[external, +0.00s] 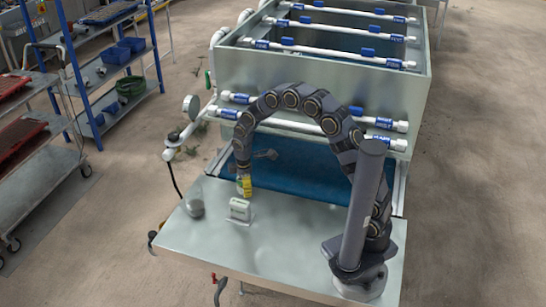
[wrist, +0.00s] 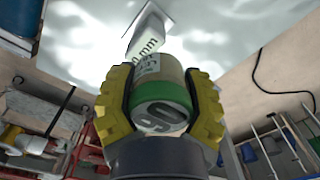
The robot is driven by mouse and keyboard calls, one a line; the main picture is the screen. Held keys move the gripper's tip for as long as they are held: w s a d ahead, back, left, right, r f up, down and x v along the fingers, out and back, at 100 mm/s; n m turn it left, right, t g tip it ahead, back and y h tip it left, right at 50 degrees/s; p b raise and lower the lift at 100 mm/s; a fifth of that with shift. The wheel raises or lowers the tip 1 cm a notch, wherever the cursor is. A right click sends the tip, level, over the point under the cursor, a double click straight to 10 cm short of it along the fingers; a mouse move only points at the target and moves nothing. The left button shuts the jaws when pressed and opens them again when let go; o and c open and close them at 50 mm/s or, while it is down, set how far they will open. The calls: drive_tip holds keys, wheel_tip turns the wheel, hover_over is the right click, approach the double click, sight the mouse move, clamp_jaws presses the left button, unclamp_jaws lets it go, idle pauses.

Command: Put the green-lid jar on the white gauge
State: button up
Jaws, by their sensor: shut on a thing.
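The green-lid jar (wrist: 163,98) is between the yellow fingers of my gripper (wrist: 158,76) in the wrist view. Its green lid, marked with a number, faces the camera, and its pale body points away toward the metal table. The fingers press on both sides of it. In the external view my gripper (external: 245,187) hangs above the table, just behind the white gauge (external: 239,209), and mostly hides the jar. The gauge stands on a small plate on the tabletop. In the wrist view the gauge (wrist: 147,36) shows beyond the jar, which partly covers it; they appear apart.
A grey rounded object (external: 194,207) stands on the table left of the gauge. The blue belt (external: 310,170) lies behind, under white pipes with blue labels. The metal tabletop (external: 270,245) is clear in front of the gauge. My arm base occupies the right corner.

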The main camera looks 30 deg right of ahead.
sight(240, 202)
drive_tip(key=w+f, duration=0.1)
drive_tip(key=w+a+f, duration=0.1)
drive_tip(key=f, duration=0.1)
drive_tip(key=shift+w+a+f, duration=0.1)
drive_tip(key=shift+w+a, duration=0.05)
drive_tip(key=shift+w, duration=0.1)
drive_tip(key=shift+f, duration=1.5)
drive_tip(key=shift+f, duration=0.2)
drive_tip(key=o, duration=1.1)
drive_tip(key=shift+o, duration=0.2)
drive_tip(key=shift+r, duration=0.1)
wheel_tip(240, 202, up, 12)
